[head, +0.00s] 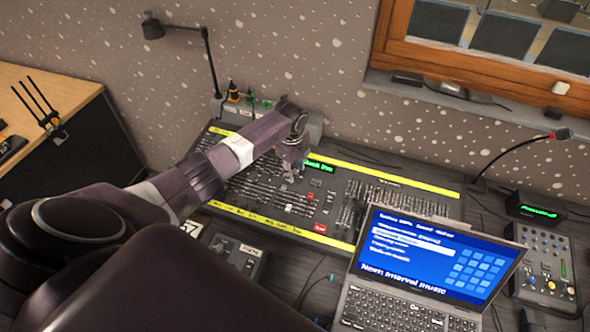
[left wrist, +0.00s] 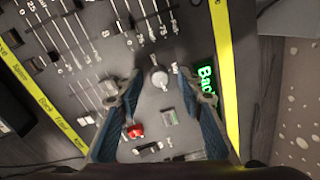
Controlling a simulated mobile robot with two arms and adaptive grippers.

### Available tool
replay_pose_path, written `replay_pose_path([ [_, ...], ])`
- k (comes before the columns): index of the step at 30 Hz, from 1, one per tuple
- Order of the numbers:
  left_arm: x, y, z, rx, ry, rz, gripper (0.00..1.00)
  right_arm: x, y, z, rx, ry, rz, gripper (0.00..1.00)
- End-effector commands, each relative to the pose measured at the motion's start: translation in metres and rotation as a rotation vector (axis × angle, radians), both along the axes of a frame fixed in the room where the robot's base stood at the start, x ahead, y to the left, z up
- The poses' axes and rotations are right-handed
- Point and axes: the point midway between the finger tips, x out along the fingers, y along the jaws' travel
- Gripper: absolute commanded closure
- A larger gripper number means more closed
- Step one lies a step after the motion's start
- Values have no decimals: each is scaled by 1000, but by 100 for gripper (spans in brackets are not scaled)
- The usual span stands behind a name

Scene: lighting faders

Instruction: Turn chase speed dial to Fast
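The lighting console (head: 385,172) is a dark desk of faders with yellow strips along its edges. In the left wrist view a round grey dial (left wrist: 159,77) with a pale top stands on the panel; I cannot read a label for it. My left gripper (head: 291,172) is low over the middle of the console. In the left wrist view its two blue-grey fingers (left wrist: 160,84) are apart, one on each side of the dial. I cannot tell whether they touch it. In the head view the gripper hides the dial. My right gripper is not in view.
A green-lit display (left wrist: 207,82) is right beside one finger. A red button (left wrist: 135,131) and rows of fader sliders (left wrist: 85,45) are close by. A laptop (head: 430,255) stands over the console's front right. A desk lamp (head: 205,45) rises behind.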

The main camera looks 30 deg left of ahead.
Motion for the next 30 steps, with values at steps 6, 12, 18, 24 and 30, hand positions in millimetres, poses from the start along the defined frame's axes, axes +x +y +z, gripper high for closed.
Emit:
replay_pose_path([
  [6,0,0,3,0,0,0,66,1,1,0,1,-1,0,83],
  [12,-4,-1,28,0,-3,-1,66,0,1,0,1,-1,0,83],
  [18,-10,-2,71,1,-4,-1,66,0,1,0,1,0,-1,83],
  [24,-15,-4,105,1,-2,0,66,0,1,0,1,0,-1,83],
  [30,-17,-5,118,0,-1,0,66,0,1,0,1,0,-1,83],
])
